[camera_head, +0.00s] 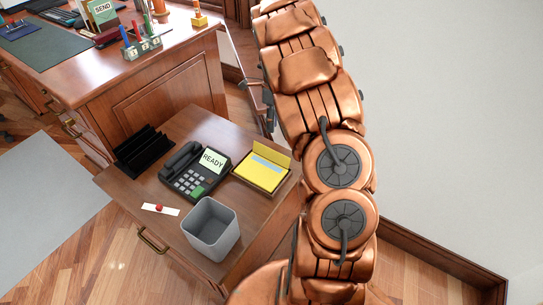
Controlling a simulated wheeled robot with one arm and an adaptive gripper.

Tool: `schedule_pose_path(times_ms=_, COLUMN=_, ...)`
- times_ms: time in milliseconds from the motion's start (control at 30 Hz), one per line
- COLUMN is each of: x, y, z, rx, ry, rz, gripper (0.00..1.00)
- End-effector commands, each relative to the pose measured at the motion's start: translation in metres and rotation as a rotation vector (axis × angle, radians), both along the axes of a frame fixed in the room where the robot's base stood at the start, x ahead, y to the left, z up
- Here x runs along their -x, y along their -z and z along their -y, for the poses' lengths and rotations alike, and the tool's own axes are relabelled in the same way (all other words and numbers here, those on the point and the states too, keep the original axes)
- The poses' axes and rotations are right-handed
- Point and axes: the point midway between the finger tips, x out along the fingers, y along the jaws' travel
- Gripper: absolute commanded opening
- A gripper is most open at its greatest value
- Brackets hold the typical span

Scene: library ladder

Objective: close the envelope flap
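A yellow envelope (258,176) lies in a shallow brown tray (271,193) on the low side table. A light blue sheet (267,163) shows across its upper part. A yellow strip at its far edge, which looks like the flap (265,148), stands raised and open, away from the envelope body. My copper arm rises on the right of the envelope and runs out of the top of the picture. My gripper is not clearly visible, and I cannot see it at the envelope.
On the side table (230,130) are a black phone (186,181) with a READY card (213,160), a black rack (143,152), a grey bin (211,226) and a white strip with a red knob (159,209). A larger desk (150,75) stands behind.

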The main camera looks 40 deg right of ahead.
Motion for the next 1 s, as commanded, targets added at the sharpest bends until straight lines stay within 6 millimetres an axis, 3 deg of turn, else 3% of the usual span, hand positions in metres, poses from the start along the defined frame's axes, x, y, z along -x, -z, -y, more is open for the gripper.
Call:
schedule_pose_path(times_ms=33, x=-0.005, y=0.024, z=0.009, rx=-0.010, ry=0.064, rz=-0.009, gripper=0.28)
schedule_pose_path(times_ms=233, x=-0.021, y=0.068, z=0.029, rx=-0.034, ry=0.264, rz=-0.028, gripper=0.28)
schedule_pose_path(times_ms=500, x=-0.030, y=0.090, z=0.037, rx=-0.050, ry=0.366, rz=-0.036, gripper=0.28)
schedule_pose_path(times_ms=1000, x=-0.024, y=0.151, z=0.021, rx=-0.051, ry=0.366, rz=-0.038, gripper=0.28)
